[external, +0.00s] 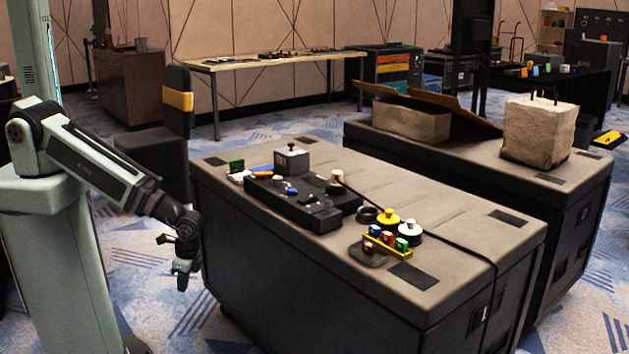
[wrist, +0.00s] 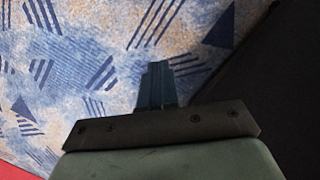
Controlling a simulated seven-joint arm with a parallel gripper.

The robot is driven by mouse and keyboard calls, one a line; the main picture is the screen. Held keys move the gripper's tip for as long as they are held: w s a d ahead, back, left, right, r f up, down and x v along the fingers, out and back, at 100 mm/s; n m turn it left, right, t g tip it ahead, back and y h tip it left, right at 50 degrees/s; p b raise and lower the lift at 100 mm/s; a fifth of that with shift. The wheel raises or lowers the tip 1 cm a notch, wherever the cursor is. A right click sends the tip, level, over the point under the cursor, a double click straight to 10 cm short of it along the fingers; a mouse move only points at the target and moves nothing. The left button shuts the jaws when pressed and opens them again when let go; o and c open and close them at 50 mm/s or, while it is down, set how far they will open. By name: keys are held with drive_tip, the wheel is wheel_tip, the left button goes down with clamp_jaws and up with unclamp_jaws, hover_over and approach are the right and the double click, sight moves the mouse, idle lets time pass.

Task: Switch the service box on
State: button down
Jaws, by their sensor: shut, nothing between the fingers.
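A small grey box with a dark knob or switch on top (external: 291,160) stands at the back left of the near dark case's top; it looks like the service box, but I see no readable label. The switch position is too small to tell. My gripper (external: 182,278) hangs left of the case, below the level of its top and well away from the grey box. In the wrist view my gripper (wrist: 156,85) points down at the carpet, its fingers shut together with nothing between them. The grey box is not in the wrist view.
The near case (external: 345,276) has a black tray (external: 320,220) with small parts, a yellow rack (external: 387,247) of coloured pieces, round-topped items (external: 388,219) and a black cable (external: 430,236). The case's dark side also shows in the wrist view (wrist: 275,90). Carpet (external: 140,265) lies below my gripper.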

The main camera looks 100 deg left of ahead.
drive_tip(key=w+a+r+t, duration=0.2)
drive_tip(key=w+r+t, duration=0.1)
drive_tip(key=w+r, duration=1)
drive_tip(key=m+t+y, duration=0.4)
drive_tip(key=m+t, duration=0.2)
approach(306, 197)
drive_tip(key=s, duration=0.1)
drive_tip(key=w+a+r+m+t, duration=0.1)
drive_tip(key=w+r+m, duration=0.1)
drive_tip(key=m, duration=0.6)
drive_tip(key=w+a+r+m+t+y, duration=0.1)
drive_tip(key=w+r+m+t, duration=0.1)
drive_tip(key=m, duration=0.6)
drive_tip(key=shift+w+r, duration=0.45)
drive_tip(key=shift+r, duration=0.15)
drive_tip(key=shift+a, duration=0.15)
drive_tip(key=shift+w+a+f, duration=0.15)
drive_tip(key=shift+f, duration=1.3)
drive_tip(key=shift+w+a+f, duration=0.15)
drive_tip(key=shift+w+f, duration=0.05)
drive_tip(key=shift+f, duration=1.25)
drive_tip(key=shift+w+a+f, duration=0.15)
drive_tip(key=shift+a+f, duration=0.05)
drive_tip(key=shift+f, duration=1.25)
